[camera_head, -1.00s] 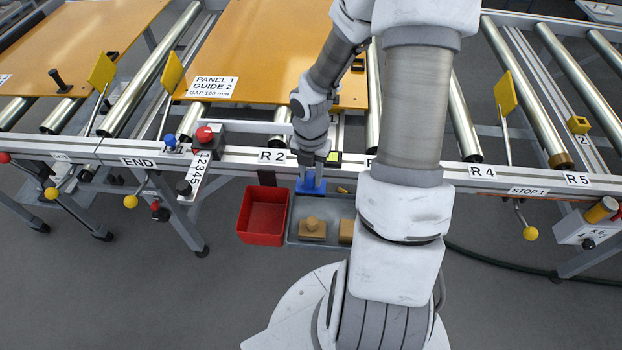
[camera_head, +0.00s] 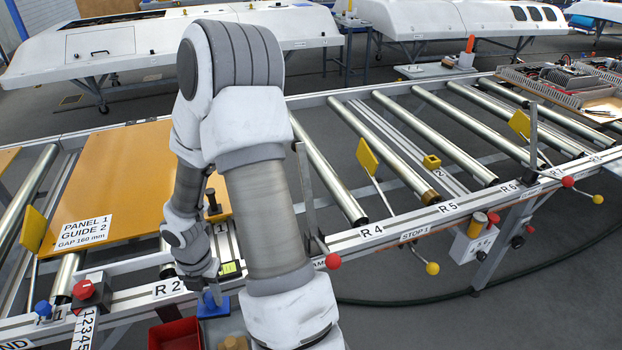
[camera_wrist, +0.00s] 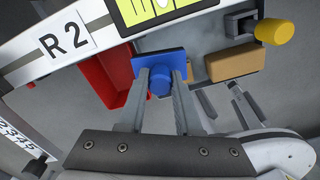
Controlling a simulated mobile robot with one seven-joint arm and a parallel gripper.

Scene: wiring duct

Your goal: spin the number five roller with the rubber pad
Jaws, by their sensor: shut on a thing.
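My gripper (camera_head: 212,298) is shut on the round knob of a blue pad (camera_head: 213,309), in front of the rail by the R 2 label. In the wrist view both fingers (camera_wrist: 161,82) close on the knob, and the flat blue plate (camera_wrist: 143,66) lies beyond them. I cannot tell whether the pad touches the tray below. The R 5 label (camera_head: 447,209) is on the front rail, right of the middle. The roller behind it (camera_head: 383,149) is bare metal with a brownish band at its near end. My gripper is well to its left.
A red bin (camera_head: 176,334) and a tan block (camera_head: 232,342) are below the rail. A stop with a yellow plate (camera_head: 367,156) and an upright grey post (camera_head: 304,190) stand between my gripper and the R 5 roller. An orange panel (camera_head: 120,185) covers the left rollers.

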